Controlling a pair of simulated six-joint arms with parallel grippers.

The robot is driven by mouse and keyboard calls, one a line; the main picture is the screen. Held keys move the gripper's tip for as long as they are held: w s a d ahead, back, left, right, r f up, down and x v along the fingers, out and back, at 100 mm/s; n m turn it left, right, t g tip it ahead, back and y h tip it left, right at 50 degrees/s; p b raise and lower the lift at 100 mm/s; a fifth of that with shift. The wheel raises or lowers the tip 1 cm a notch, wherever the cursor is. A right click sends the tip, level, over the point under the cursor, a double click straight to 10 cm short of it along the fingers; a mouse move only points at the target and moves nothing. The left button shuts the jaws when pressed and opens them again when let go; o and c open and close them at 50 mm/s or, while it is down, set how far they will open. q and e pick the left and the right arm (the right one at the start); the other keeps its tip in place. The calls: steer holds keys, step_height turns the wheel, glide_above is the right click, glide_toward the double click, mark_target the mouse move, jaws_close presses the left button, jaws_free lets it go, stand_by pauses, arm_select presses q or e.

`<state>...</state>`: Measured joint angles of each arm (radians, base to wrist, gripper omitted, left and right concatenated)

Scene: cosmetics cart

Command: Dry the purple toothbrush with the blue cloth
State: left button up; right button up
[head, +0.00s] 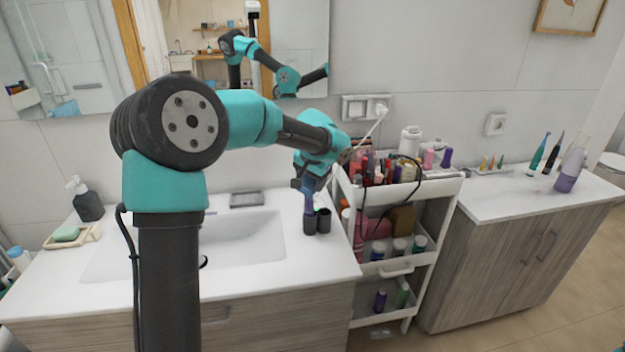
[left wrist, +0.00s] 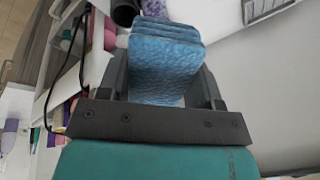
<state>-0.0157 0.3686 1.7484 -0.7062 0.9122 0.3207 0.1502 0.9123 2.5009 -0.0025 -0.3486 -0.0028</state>
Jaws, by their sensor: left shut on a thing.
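My left gripper (head: 309,192) is shut on the folded blue cloth (left wrist: 165,60), which fills the space between the dark fingers in the left wrist view. In the head view, the gripper points down over the right end of the sink counter, close to dark cups (head: 324,220). I cannot clearly pick out the purple toothbrush. A purple-and-grey item (head: 567,182) stands on the right counter, apart from my gripper; its details are too small to tell. My right gripper is out of view.
A white cart (head: 397,268) crowded with cosmetics stands just right of my left gripper, with a dark cable hanging over it. The sink (head: 240,240) is empty. A teal electric toothbrush (head: 539,155) stands on the right counter (head: 490,205), whose front is clear.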

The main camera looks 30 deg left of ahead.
arm_select(q)
steer(key=shift+s+a, duration=0.25)
steer(key=shift+a+f, duration=0.1)
steer(key=shift+s+a, duration=0.4)
steer(key=shift+f, duration=0.1)
steer(key=shift+d, duration=0.15)
steer(key=shift+w+d, duration=0.35)
steer(key=shift+w, duration=0.05)
steer(key=shift+w+d, duration=0.4)
steer(key=shift+d, duration=0.05)
steer(key=shift+s+a, duration=0.1)
